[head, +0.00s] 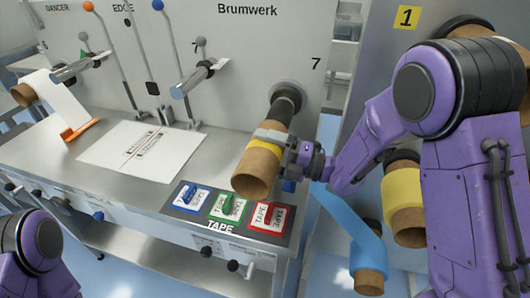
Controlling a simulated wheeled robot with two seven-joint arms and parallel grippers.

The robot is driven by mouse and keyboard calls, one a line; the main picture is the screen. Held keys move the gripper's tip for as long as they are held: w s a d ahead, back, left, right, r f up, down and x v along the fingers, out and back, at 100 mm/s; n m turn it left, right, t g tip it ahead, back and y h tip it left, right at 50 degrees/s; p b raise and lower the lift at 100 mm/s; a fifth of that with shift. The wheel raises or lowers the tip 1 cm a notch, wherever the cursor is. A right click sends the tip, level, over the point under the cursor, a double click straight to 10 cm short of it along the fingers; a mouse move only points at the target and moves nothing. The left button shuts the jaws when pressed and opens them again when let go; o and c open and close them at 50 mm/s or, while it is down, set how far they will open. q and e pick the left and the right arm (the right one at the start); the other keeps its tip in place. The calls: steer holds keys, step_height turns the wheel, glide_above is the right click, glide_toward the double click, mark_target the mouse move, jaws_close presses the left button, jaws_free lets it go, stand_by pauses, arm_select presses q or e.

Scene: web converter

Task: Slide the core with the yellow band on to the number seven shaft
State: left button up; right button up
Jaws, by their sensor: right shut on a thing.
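The brown cardboard core with the yellow band (258,172) is in the middle of the head view, pointing toward me and downward. My right gripper (276,140) is shut on it from the right, close to the band. The number seven shaft (287,97) is dark and comes out of a round flange in the panel, below the printed 7. The core's far end lines up with the shaft and covers its outer part. I cannot tell how far the core is around the shaft. Only a purple part of my left arm shows at bottom left; its gripper is out of view.
A tape holder (187,211) with blue, green and red tapes lies on the steel bench below the core. A printed white sheet (140,150) lies further left. A blue web (350,222) runs to a lower roll at right. Another yellow-wrapped core (403,192) sits beside my right arm.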

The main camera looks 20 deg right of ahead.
steer(key=shift+w+d+b, duration=0.7)
steer(key=shift+w+d, duration=0.05)
steer(key=shift+w, duration=0.35)
stand_by(0.7)
steer(key=shift+w+d+f+b, duration=0.1)
steer(key=shift+w+d+b, duration=0.5)
steer(key=shift+w, duration=0.25)
steer(key=shift+w+d+b, duration=0.45)
steer(key=shift+w+d, duration=0.1)
steer(key=shift+w, duration=0.3)
steer(key=shift+w+d, duration=0.1)
steer(key=shift+w, duration=0.05)
steer(key=shift+r, duration=0.25)
steer(key=shift+r, duration=0.1)
steer(key=shift+w+d, duration=0.1)
